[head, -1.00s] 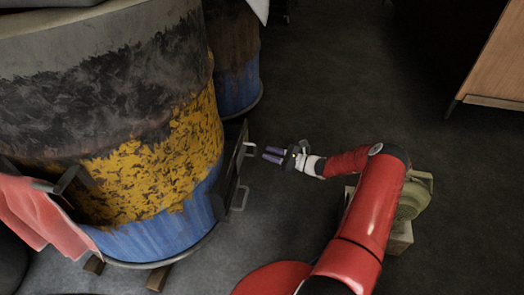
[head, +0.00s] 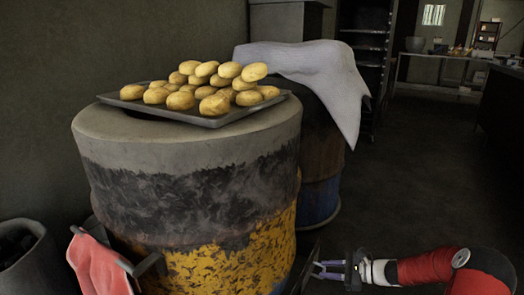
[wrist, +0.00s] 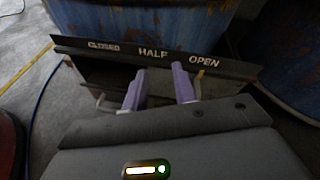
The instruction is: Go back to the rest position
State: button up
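My gripper (head: 322,269) is at the bottom of the head view, in front of the right side of the barrel oven (head: 190,190). In the wrist view my gripper (wrist: 160,84) shows two purple fingers apart with nothing between them. Beyond the fingers is a dark metal plate (wrist: 105,47) lettered CLOSED, HALF and OPEN. The left fingertip overlaps the view of the box-like metal part under the plate; I cannot tell whether it touches.
A tray (head: 215,121) piled with potato-like rolls (head: 215,85) sits on the barrel. A grey cloth (head: 310,70) covers a second barrel (head: 322,165) behind. A red cloth (head: 95,262) hangs at the left beside a dark bin (head: 22,262). Floor (head: 420,180) at the right is open.

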jog(key=s+a+r+n+g+h+p, duration=0.1)
jog(key=s+a+r+n+g+h, duration=0.15)
jog(key=s+r+n, duration=0.35)
jog(key=s+a+r+n+g+h+p, duration=0.1)
jog(key=s+a+r+n+h+p, duration=0.15)
jog(key=r, duration=0.65)
jog(key=s+a+r+n+g+h+p, duration=0.1)
jog(key=s+a+r+n+g+h, duration=0.15)
jog(key=s+a+r, duration=0.35)
jog(key=s+d+r+n+t+h+p, duration=0.1)
jog(key=s+r+n+t+h, duration=0.2)
jog(key=s+r, duration=0.4)
jog(key=s+d+r+n+t+h+p, duration=0.2)
jog(key=s+r+n, duration=0.3)
jog(key=s+r, duration=0.3)
jog(key=s+h, duration=0.1)
jog(key=s, duration=0.3)
jog(key=shift+s+r+t+p, duration=0.2)
jog(key=shift+t+p, duration=0.1)
jog(key=shift+t, duration=0.1)
jog(key=shift+d, duration=0.15)
